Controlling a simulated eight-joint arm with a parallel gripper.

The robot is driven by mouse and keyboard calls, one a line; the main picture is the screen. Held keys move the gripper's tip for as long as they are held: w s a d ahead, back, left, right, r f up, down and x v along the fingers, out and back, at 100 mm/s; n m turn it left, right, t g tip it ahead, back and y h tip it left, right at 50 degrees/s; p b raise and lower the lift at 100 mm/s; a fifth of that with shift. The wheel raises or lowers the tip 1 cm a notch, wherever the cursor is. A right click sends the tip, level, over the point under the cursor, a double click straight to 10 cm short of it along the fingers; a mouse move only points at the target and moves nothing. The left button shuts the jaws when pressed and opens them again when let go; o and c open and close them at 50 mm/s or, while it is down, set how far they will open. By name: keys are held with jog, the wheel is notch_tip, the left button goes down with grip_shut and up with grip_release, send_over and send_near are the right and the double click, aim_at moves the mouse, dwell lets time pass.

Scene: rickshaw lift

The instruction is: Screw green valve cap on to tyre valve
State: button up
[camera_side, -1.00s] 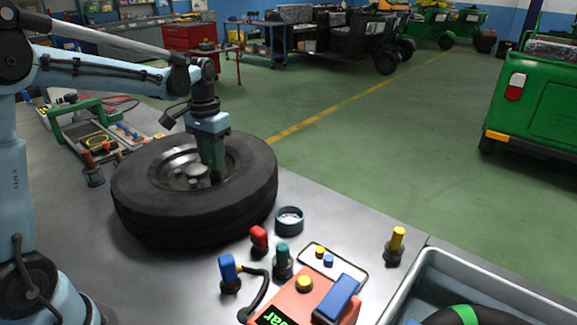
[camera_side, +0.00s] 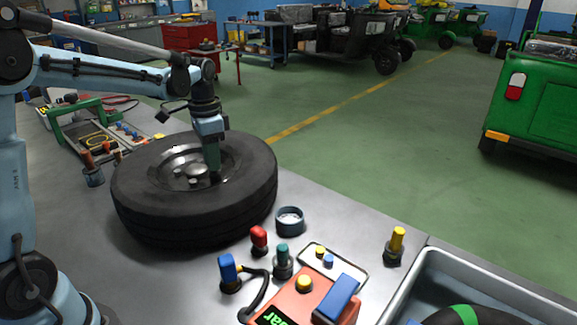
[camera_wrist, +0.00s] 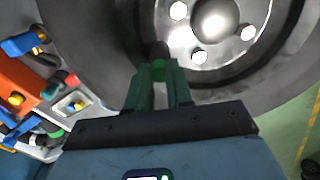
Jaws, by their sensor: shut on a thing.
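A black tyre (camera_side: 140,215) lies flat on the grey bench, with its silver wheel hub (camera_side: 190,172) facing up. My gripper (camera_side: 214,178) points down into the wheel at the hub's right side. In the wrist view, my gripper (camera_wrist: 159,82) has its green fingers shut on a small green cap (camera_wrist: 159,68). The dark tyre valve (camera_wrist: 158,49) is directly in line with the cap at the rim and appears to meet it. I cannot tell whether the threads are engaged. In the side view, the fingers hide cap and valve.
A small round dish (camera_side: 289,222), red-topped (camera_side: 259,238), teal-topped (camera_side: 282,258) and blue-topped (camera_side: 228,270) pieces, and a red gauge box (camera_side: 300,300) stand right of the tyre. A yellow-topped piece (camera_side: 396,240) and a grey crate (camera_side: 440,262) are farther right. A tool tray (camera_side: 95,140) is behind left.

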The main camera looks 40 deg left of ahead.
jog(key=m, duration=1.2)
jog(key=o, duration=0.6)
jog(key=shift+c, duration=0.2)
